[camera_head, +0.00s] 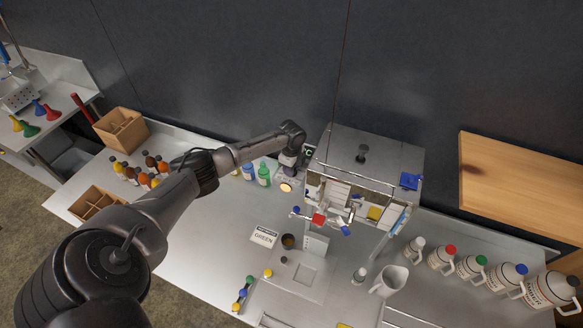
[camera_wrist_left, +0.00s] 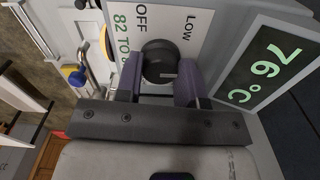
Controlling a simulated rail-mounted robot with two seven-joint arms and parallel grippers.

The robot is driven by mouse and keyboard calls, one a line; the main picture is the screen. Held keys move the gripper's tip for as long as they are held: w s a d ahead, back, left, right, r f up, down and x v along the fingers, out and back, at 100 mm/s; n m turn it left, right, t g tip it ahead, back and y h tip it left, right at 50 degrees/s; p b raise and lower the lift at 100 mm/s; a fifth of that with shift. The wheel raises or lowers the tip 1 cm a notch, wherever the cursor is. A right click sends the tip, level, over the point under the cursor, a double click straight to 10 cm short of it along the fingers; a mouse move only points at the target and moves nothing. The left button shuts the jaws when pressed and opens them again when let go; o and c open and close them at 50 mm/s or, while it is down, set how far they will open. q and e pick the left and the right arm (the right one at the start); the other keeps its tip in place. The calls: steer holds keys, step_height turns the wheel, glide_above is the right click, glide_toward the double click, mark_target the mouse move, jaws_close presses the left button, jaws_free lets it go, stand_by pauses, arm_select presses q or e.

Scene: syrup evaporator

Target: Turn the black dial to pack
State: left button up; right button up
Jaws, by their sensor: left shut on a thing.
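The black dial (camera_wrist_left: 158,60) is between the two purple fingertips of my left gripper (camera_wrist_left: 160,78) in the left wrist view. The fingers are shut on it from both sides. A small pale mark shows on the dial's face. Its panel (camera_wrist_left: 190,28) carries the words OFF and LOW and part of a temperature range; I see no word "pack", and part of the panel is hidden by the fingers. In the head view my left gripper (camera_head: 289,168) is at the left side of the steel evaporator (camera_head: 366,150), where the dial is hidden. My right gripper is not in view.
A display (camera_wrist_left: 265,68) beside the dial reads 76 °C. Coloured bottles (camera_head: 256,174) stand close to my left gripper. A white pitcher (camera_head: 389,281) and several jugs (camera_head: 470,267) stand at the right. A sign reading GREEN (camera_head: 264,237) lies in the counter's middle.

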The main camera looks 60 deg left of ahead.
arm_select(q)
steer(key=shift+r, duration=0.1)
stand_by(0.4)
steer(key=o, duration=0.9)
steer(key=shift+r, duration=0.3)
step_height(320, 180, up, 13)
steer(key=shift+r+b, duration=0.1)
steer(key=shift+b, duration=0.55)
